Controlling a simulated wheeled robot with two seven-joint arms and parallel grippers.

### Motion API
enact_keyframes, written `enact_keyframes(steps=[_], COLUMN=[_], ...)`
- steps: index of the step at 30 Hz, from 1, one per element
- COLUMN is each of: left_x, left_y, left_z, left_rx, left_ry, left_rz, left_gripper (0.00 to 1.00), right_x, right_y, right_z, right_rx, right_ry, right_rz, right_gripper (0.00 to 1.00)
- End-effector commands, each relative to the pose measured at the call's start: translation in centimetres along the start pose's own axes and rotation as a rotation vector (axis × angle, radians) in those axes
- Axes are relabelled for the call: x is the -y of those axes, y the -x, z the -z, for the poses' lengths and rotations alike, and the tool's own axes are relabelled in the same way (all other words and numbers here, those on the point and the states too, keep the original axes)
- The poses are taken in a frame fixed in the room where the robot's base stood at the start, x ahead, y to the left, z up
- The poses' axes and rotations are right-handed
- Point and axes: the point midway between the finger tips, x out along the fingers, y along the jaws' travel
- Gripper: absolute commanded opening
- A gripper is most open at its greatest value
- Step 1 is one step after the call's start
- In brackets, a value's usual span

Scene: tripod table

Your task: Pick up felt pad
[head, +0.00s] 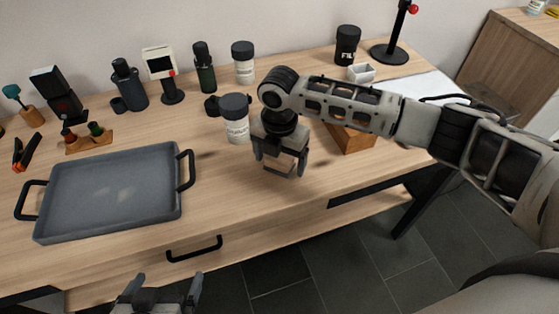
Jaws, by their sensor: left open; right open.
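I cannot pick out a felt pad for certain in the head view. My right gripper (280,168) points down over the front part of the wooden table (215,165), open, with its fingers apart. It hides the patch of table behind it, and I cannot tell whether anything lies between its fingers. My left gripper (163,285) is open at the bottom edge of the view, in front of the table's drawer handle (194,249) and away from the tabletop objects.
A grey tray (115,190) with black handles fills the table's left front. A lidded jar (236,128) stands close left of my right gripper. A wooden block (353,139) sits partly behind my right arm. Several bottles and a small screen device (160,64) line the back.

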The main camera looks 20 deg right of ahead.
Motion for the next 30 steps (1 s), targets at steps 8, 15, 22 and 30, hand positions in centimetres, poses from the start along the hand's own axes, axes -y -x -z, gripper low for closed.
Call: enact_keyframes(steps=[8,15,22,30], left_x=[0.0,0.0,0.0,-0.1], left_y=[0.0,0.0,0.0,0.1], left_z=[-0.1,-0.1,0.1,0.4], left_rx=[0.002,0.001,-0.005,-0.009], left_ry=[-0.001,-0.001,0.000,0.004], left_rz=[0.000,0.000,0.000,0.000], left_gripper=[1.00,1.00,1.00,1.00], right_x=[0.0,0.0,0.0,0.5], right_y=[0.0,0.1,0.8,4.9], right_z=[0.0,0.0,-0.1,1.2], right_rx=[0.000,0.000,0.000,0.000], right_ry=[0.000,0.000,0.000,0.005], right_rz=[0.000,0.000,-0.001,-0.004], right_gripper=[0.42,0.31,0.31,0.31])
